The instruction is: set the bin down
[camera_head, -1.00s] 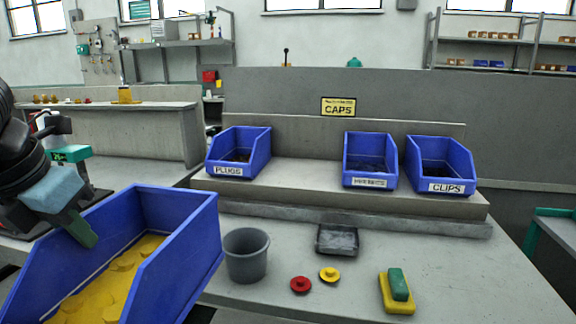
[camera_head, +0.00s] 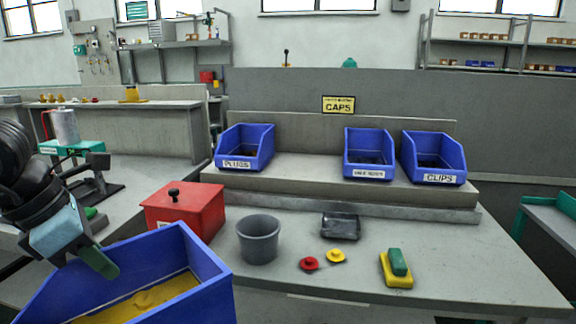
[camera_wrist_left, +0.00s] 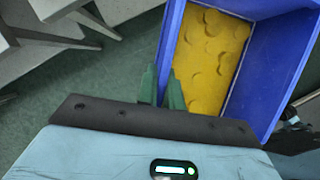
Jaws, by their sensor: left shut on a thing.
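A large blue bin (camera_head: 205,262) with yellow caps (camera_head: 150,298) inside is at the lower left of the head view, partly cut off by the frame edge. My left gripper (camera_head: 103,262) is shut on the bin's left wall and holds it in front of the bench (camera_head: 330,285). In the left wrist view the green fingers (camera_wrist_left: 163,92) pinch the wall of the bin (camera_wrist_left: 262,7), with the yellow caps beside them. Whether anything touches the bin's underside is hidden. My right gripper is not in view.
Blue bins for plugs (camera_head: 245,147) and clips (camera_head: 433,158), with another between, stand on the raised shelf under the CAPS sign (camera_head: 338,104).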

